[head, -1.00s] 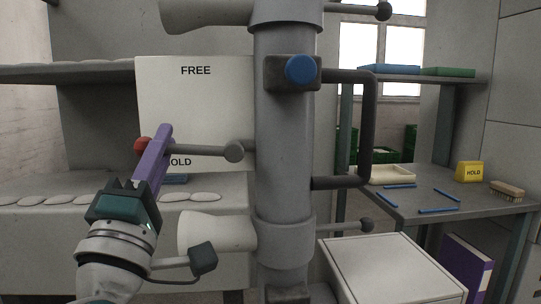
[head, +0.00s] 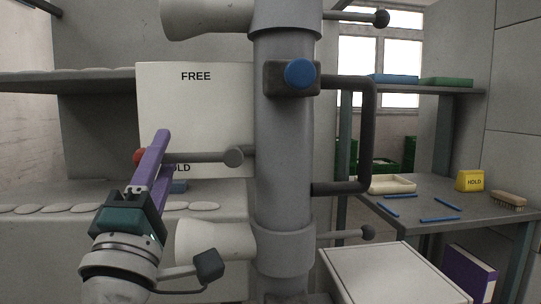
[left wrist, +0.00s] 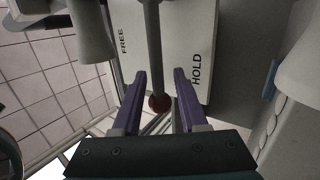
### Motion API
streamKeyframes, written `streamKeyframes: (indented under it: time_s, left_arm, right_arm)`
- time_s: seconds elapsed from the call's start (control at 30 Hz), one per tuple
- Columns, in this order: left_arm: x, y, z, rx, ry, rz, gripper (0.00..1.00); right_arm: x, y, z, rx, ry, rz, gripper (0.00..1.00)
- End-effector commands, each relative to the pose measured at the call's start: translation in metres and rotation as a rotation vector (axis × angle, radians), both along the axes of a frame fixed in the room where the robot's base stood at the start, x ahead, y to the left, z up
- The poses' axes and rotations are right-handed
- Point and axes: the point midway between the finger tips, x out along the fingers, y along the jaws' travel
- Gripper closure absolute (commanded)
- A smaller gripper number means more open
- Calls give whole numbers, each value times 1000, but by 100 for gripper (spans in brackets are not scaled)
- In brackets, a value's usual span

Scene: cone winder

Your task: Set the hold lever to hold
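The hold lever (head: 195,157) is a grey rod with a red ball (head: 139,157) on its left end, turning at a pivot on the machine's column. It lies about level in the head view, just over the top of the HOLD word on the white plate (head: 210,110); FREE stands at the plate's top. My left gripper (head: 155,160) has purple fingers and reaches up from below across the lever near the ball. In the left wrist view the fingers (left wrist: 160,85) stand apart, with the rod and ball (left wrist: 159,103) between them. My right gripper is not in view.
The grey column (head: 283,150) carries a blue knob (head: 300,73) and a dark bent handle (head: 368,130). A pale cone (head: 205,240) sits below the lever, close to my left wrist. A side table (head: 440,212) at right holds a yellow HOLD block (head: 470,181) and a brush (head: 508,200).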

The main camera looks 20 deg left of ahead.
Motion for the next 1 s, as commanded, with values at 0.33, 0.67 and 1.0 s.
streamKeyframes:
  time_s: [0.33, 0.67, 1.0]
  left_arm:
    - [-3, -1, -3, 2, 0, 1, 53]
    - [-48, -23, -39, 1, 4, 0, 53]
    - [-75, -36, -55, 0, -1, 1, 53]
  right_arm:
    - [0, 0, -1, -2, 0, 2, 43]
    - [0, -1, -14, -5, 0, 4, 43]
    - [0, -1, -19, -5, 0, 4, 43]
